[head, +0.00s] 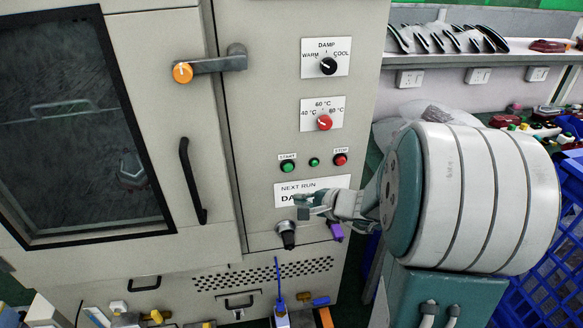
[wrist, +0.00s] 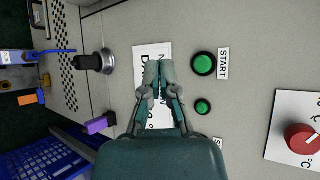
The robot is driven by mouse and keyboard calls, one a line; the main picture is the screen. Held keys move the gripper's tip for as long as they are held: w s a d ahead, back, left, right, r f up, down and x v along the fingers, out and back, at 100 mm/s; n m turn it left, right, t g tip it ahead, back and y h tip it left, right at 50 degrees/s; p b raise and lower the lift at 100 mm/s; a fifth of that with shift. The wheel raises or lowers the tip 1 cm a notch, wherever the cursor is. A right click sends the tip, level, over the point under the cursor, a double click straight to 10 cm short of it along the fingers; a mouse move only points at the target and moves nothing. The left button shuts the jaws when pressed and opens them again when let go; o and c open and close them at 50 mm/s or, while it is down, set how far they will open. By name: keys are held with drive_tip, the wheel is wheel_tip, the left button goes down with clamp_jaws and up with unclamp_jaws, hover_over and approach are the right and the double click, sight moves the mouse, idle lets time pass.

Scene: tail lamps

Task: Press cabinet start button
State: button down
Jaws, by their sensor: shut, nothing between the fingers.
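The cabinet (head: 262,110) is beige with a control panel on its right column. The green start button (head: 288,167), under a START label, is left of a small green light (head: 314,162) and the red stop button (head: 340,160). In the wrist view the start button (wrist: 203,64) is right of my fingertips, apart from them. My gripper (head: 300,206) is shut and empty, in front of the NEXT RUN label and below the start button in the head view. In the wrist view my gripper (wrist: 158,70) covers part of that label (wrist: 140,52).
A black knob (head: 287,236) sticks out below the label. Above the buttons are a red temperature dial (head: 324,122) and a black damp dial (head: 328,66). The door handle (head: 192,180) is at left. Blue crates (head: 520,295) stand at right.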

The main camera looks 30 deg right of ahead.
sight(286, 172)
drive_tip(key=shift+w+d, duration=0.4)
drive_tip(key=shift+w, duration=1)
drive_tip(key=shift+w+d, duration=0.35)
drive_tip(key=shift+w, duration=1.1)
drive_tip(key=shift+w+d, duration=0.4)
drive_tip(key=shift+w, duration=1)
drive_tip(key=shift+a, duration=0.15)
drive_tip(key=shift+w, duration=0.1)
drive_tip(key=shift+w, duration=0.25)
drive_tip(key=shift+w+d, duration=0.3)
drive_tip(key=shift+w, duration=0.15)
drive_tip(key=shift+s, duration=0.15)
drive_tip(key=shift+s+a, duration=0.25)
drive_tip(key=shift+s, duration=0.5)
